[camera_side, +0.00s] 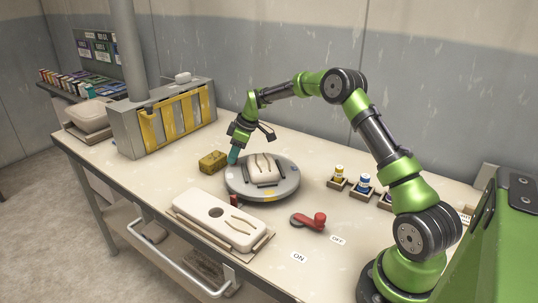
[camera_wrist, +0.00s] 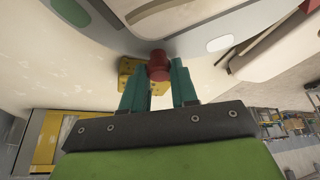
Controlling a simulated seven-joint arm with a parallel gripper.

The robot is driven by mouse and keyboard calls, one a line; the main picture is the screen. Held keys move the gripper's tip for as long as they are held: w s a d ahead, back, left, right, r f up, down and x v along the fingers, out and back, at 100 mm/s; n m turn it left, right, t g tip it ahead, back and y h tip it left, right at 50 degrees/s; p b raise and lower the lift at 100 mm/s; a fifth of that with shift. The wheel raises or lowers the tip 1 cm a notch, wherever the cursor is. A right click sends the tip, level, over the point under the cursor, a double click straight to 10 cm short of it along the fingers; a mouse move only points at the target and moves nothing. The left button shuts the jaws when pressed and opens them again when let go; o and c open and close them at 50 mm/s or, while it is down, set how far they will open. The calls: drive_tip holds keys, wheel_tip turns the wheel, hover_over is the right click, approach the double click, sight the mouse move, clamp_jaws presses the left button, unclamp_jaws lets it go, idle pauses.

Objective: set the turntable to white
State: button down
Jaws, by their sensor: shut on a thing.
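The round grey turntable (camera_side: 235,187) stands mid-table with a pale mould on top. A yellow mark (camera_side: 295,197) shows on its rim in the side view. In the wrist view its rim carries a green mark (camera_wrist: 72,12) and a whitish mark (camera_wrist: 220,43). My gripper (camera_side: 232,158) is low at the turntable's left edge. In the wrist view its teal fingers (camera_wrist: 158,78) are shut on a red knob (camera_wrist: 158,62) at the rim; the side view hides this knob. A dark red post (camera_side: 234,201) stands at the turntable's front edge.
A yellow sponge (camera_side: 213,162) lies close left of my gripper. A white mould tray (camera_side: 190,205) lies in front. A red-knobbed lever (camera_side: 319,220) is near ON and OFF labels. Small glaze jars (camera_side: 364,183) stand right. A rack with yellow panels (camera_side: 152,132) stands back left.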

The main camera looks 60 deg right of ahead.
drive_tip(key=shift+s+a+n+y, duration=0.25)
drive_tip(key=shift+a+n+y, duration=0.15)
drive_tip(key=shift+a+n, duration=0.75)
drive_tip(key=shift+s+a+n+g+y, duration=0.35)
drive_tip(key=shift+a+n+g, duration=0.25)
drive_tip(key=shift+n, duration=0.45)
drive_tip(key=shift+s+a+n+g+y, duration=0.15)
drive_tip(key=shift+s+a+n+g, duration=0.15)
drive_tip(key=shift+s+a+n, duration=0.55)
drive_tip(key=shift+s+a+n+g+y, duration=0.1)
drive_tip(key=shift+s+a+n+g, duration=0.2)
drive_tip(key=shift+a+n, duration=0.6)
drive_tip(key=shift+d+n, duration=0.25)
drive_tip(key=shift+n, duration=0.1)
drive_tip(key=c, duration=0.9)
unclamp_jaws()
drive_tip(key=shift+o, duration=0.2)
drive_tip(key=v, duration=1.7)
